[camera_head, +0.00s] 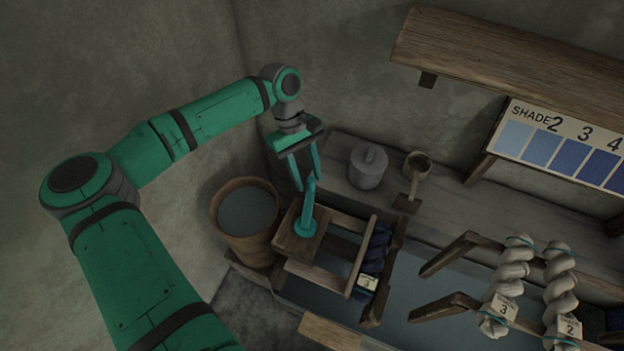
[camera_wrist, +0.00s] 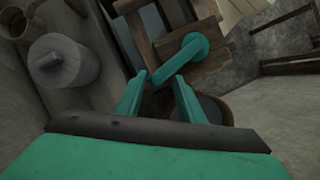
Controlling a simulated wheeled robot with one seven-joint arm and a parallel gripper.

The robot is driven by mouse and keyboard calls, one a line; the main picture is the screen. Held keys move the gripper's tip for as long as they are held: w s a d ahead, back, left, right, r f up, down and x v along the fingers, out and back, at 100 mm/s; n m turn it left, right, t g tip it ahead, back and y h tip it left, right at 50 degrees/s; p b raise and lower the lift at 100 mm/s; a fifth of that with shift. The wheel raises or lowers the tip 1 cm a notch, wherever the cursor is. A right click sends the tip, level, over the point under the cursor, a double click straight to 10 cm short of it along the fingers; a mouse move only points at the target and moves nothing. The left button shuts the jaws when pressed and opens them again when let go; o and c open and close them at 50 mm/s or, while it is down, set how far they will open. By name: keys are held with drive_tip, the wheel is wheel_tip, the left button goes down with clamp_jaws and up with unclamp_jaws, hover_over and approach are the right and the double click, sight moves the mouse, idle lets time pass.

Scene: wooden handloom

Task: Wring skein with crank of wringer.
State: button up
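The wringer (camera_head: 332,262) is a wooden frame over the vat, with a teal crank (camera_head: 305,218) on its wooden end block. The dark blue skein (camera_head: 375,250) hangs in the frame, with a tag reading 3. My gripper (camera_head: 309,182) is above the crank, fingers pointing down, apart and open. The top of the crank's upright handle is at the fingertips. In the wrist view the crank (camera_wrist: 188,52) reaches toward the space between my fingertips (camera_wrist: 160,76). Whether the fingers touch the handle I cannot tell. The skein is not clearly visible in the wrist view.
A bucket (camera_head: 246,212) stands left of the wringer. A lidded grey pot (camera_head: 368,166) and a ladle (camera_head: 414,178) are on the ledge behind. Pale twisted skeins (camera_head: 508,285) hang on pegs at right. A shade card (camera_head: 560,146) is under the wooden shelf (camera_head: 500,62).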

drive_tip(key=shift+d+x, duration=0.25)
drive_tip(key=shift+x, duration=0.85)
drive_tip(key=shift+w+r, duration=0.1)
drive_tip(key=shift+w, duration=0.05)
clamp_jaws()
drive_tip(key=shift+d, duration=0.15)
drive_tip(key=shift+w, duration=0.15)
